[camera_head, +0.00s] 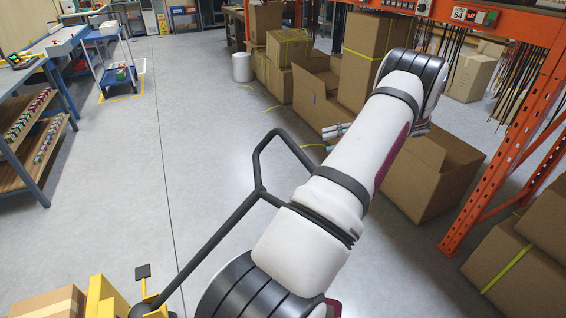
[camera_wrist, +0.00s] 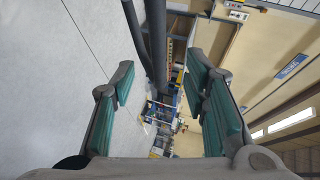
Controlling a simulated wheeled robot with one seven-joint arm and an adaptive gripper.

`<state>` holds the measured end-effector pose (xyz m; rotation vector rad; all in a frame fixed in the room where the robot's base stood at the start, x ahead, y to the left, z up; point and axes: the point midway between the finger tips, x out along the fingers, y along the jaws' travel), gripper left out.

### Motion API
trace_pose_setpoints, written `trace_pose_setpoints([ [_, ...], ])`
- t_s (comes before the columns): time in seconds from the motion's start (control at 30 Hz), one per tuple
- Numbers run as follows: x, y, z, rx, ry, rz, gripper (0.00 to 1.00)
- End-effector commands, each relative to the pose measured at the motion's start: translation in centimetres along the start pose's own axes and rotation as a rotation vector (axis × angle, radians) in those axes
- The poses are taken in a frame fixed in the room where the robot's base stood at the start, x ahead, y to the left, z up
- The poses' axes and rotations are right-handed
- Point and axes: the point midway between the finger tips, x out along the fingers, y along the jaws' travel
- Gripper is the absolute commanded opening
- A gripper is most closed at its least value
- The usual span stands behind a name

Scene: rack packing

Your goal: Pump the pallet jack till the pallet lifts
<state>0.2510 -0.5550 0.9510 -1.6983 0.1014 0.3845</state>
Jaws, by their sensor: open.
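The pallet jack's black handle (camera_head: 222,228) leans up to the right in the head view. It ends in a loop (camera_head: 258,155), partly hidden behind my arm. The yellow jack body (camera_head: 105,297) with a black pedal (camera_head: 142,271) is at the bottom left. My gripper (camera_head: 335,131) shows beyond my arm, right of the loop. In the wrist view, my gripper (camera_wrist: 164,85) is open, its green pads wide apart. Dark handle tubes (camera_wrist: 156,40) run between the fingers in the picture; I cannot tell whether they touch. The pallet itself is not clearly visible.
A cardboard box (camera_head: 50,303) is at the bottom left. More cartons (camera_head: 375,45) stand behind. The floor (camera_head: 130,170) left of the handle is clear.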

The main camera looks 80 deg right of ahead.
Motion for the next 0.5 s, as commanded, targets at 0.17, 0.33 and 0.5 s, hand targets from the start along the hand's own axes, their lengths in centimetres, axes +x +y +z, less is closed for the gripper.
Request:
trace_pose_setpoints([
  [0.17,0.0,1.9,2.2,0.039,0.182,-0.095,0.41],
  [0.33,-0.5,2.4,3.4,0.056,0.280,-0.143,0.41],
  [0.5,-0.3,2.2,3.5,0.060,0.306,-0.154,0.41],
])
